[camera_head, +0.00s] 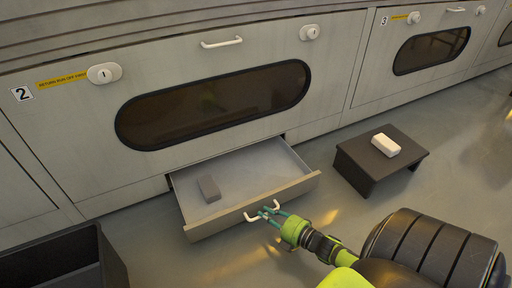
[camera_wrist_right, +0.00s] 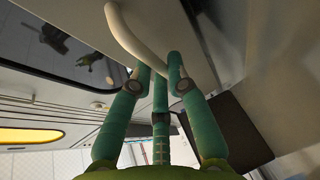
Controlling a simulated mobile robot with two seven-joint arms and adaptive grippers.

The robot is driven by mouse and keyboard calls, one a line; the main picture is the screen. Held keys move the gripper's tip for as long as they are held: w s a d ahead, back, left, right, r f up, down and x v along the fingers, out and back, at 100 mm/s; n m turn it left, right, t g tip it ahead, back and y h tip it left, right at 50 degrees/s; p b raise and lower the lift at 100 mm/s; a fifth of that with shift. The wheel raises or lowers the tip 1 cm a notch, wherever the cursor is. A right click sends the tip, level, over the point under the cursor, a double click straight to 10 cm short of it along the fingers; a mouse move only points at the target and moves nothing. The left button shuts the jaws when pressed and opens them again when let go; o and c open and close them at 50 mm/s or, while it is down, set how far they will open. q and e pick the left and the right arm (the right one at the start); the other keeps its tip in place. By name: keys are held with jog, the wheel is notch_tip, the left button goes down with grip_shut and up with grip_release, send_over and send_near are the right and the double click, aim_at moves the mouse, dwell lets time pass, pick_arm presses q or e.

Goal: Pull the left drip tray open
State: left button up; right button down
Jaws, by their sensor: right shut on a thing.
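The drip tray (camera_head: 292,187), a pale drawer low in the front of cabinet 2, stands pulled out over the floor. Its inside shows, and a grey block (camera_head: 209,188) lies in its left part. A white bow handle (camera_head: 250,218) is on its front. My right gripper (camera_head: 269,210) is shut on this handle from the front right. In the right wrist view the handle (camera_wrist_right: 133,38) runs between the teal fingers (camera_wrist_right: 160,65). My left gripper is not in view.
A dark low stand (camera_head: 405,157) with a white block (camera_head: 386,145) is on the floor right of the tray. A dark open bin (camera_head: 107,258) is at the lower left. Cabinet 2 has a dark oval window (camera_head: 212,105) above the tray. Floor in front of the tray is clear.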

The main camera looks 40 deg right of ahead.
jog(key=s, duration=0.2)
jog(key=s+a+p, duration=0.1)
jog(key=s, duration=0.1)
jog(key=shift+r, duration=0.1)
jog(key=shift+s+a+p, duration=0.1)
jog(key=shift+s+p, duration=0.2)
jog(key=shift+s, duration=0.25)
jog(key=c, duration=1.2)
grip_release()
jog(key=shift+s, duration=0.2)
jog(key=v, duration=1.1)
jog(key=shift+s, duration=0.3)
